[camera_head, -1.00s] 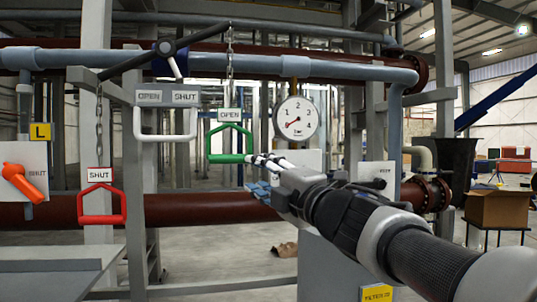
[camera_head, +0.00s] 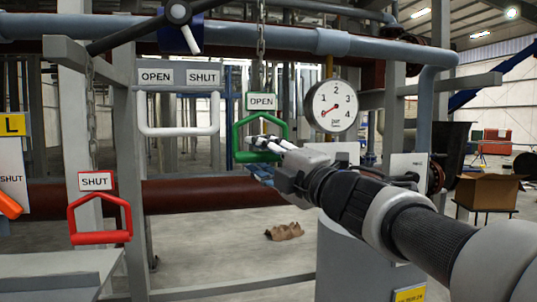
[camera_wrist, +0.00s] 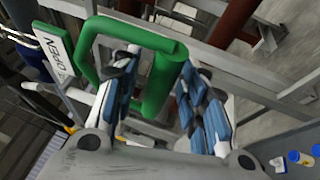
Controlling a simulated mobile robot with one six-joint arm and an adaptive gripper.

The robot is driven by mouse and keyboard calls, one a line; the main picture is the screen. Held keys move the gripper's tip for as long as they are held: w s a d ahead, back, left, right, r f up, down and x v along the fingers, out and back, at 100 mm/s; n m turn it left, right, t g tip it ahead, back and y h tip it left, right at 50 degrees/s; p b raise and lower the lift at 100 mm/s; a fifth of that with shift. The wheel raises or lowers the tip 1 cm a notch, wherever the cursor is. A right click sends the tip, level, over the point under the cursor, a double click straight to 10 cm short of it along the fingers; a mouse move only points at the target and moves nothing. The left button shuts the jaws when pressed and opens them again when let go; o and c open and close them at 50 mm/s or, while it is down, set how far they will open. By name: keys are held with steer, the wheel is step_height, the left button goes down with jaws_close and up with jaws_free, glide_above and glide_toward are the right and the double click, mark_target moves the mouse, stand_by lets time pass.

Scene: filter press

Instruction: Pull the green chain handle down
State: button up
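The green chain handle (camera_head: 236,138) hangs from a chain (camera_head: 261,40) under a white OPEN sign (camera_head: 261,101). My gripper (camera_head: 262,157) is at its lower bar, reaching in from the right. In the wrist view, the green handle (camera_wrist: 163,82) lies between the two blue-padded fingers of my gripper (camera_wrist: 168,92). The fingers stand apart on either side of the bar, and I see no clear grip on it. Contact with either finger is hard to tell. In the head view, my fingers cover part of the lower bar.
A red handle (camera_head: 101,238) with a SHUT sign (camera_head: 96,181) hangs at left. A white handle (camera_head: 178,131) is left of the green one. A pressure gauge (camera_head: 332,106) is at right. A dark red pipe (camera_head: 190,195) runs behind, below the green handle.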

steer(key=shift+s+d, duration=0.15)
steer(key=shift+c, duration=0.5)
jaws_close()
